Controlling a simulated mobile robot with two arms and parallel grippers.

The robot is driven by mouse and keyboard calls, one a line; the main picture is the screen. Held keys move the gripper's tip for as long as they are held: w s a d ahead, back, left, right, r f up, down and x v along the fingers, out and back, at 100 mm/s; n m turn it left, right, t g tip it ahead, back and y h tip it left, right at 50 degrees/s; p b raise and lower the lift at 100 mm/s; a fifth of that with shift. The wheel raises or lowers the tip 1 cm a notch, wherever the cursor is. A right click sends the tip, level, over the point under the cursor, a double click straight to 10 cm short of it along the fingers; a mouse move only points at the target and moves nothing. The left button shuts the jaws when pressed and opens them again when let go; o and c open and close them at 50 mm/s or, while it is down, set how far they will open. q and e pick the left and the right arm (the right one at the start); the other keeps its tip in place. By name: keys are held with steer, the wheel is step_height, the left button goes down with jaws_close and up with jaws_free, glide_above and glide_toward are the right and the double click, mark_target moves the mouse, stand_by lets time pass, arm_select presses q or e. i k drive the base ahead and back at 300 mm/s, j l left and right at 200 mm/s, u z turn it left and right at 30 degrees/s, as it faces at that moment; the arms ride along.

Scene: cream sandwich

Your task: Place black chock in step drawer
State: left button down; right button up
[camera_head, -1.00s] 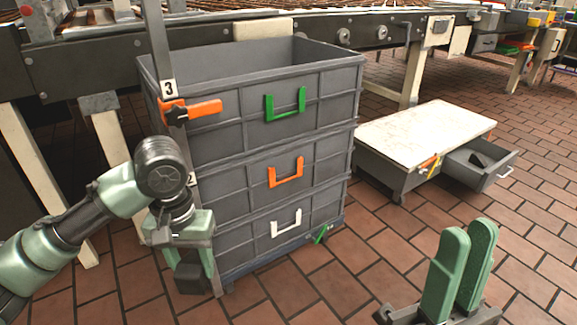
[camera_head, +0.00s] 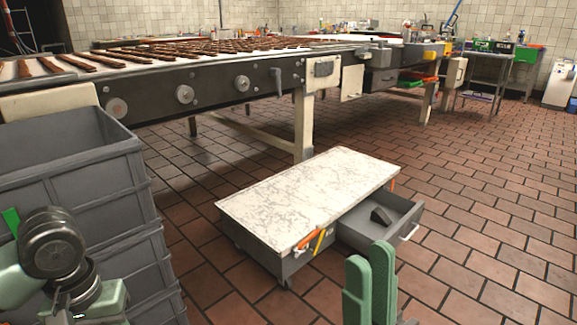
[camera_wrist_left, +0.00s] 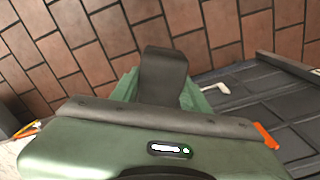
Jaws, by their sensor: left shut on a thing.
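My left gripper (camera_wrist_left: 158,88) is shut on a black chock (camera_wrist_left: 163,72), seen in the left wrist view between its green fingers. In the head view only my left wrist and hand show at the lower left; the held chock is out of sight there. The step (camera_head: 300,195) is a low grey unit with a worn white top. Its step drawer (camera_head: 408,208) is pulled out on the right side, and another dark chock (camera_head: 382,215) lies inside it. My right gripper (camera_head: 370,275) stands upright before the step, its green fingers together and empty.
Grey stacked crates (camera_head: 75,175) stand at the left, close beside my left arm. A long conveyor (camera_head: 210,85) with chocolate bars runs behind the step. The tiled floor (camera_head: 480,230) right of the drawer is clear.

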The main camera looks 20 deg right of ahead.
mark_target(369, 232)
steer(key=i+l, duration=0.15)
steer(key=l, duration=0.35)
steer(key=i+l+u, duration=0.15)
steer(key=l, duration=0.35)
steer(key=i+l, duration=0.15)
steer(key=l, duration=0.35)
steer(key=i+l+u, duration=0.1)
steer(key=l, duration=0.4)
steer(key=i+l+u, duration=0.1)
steer(key=l, duration=0.45)
steer(key=i+l, duration=0.15)
steer(key=l, duration=0.35)
steer(key=i+l, duration=0.15)
steer(key=l, duration=0.15)
steer(key=i+l+u, duration=0.1)
steer(key=l, duration=0.2)
steer(key=i+l, duration=0.2)
steer(key=l, duration=0.15)
steer(key=i+l, duration=0.15)
steer(key=l, duration=0.15)
steer(key=i+l+u, duration=0.1)
steer(key=l, duration=0.25)
steer(key=i, duration=0.05)
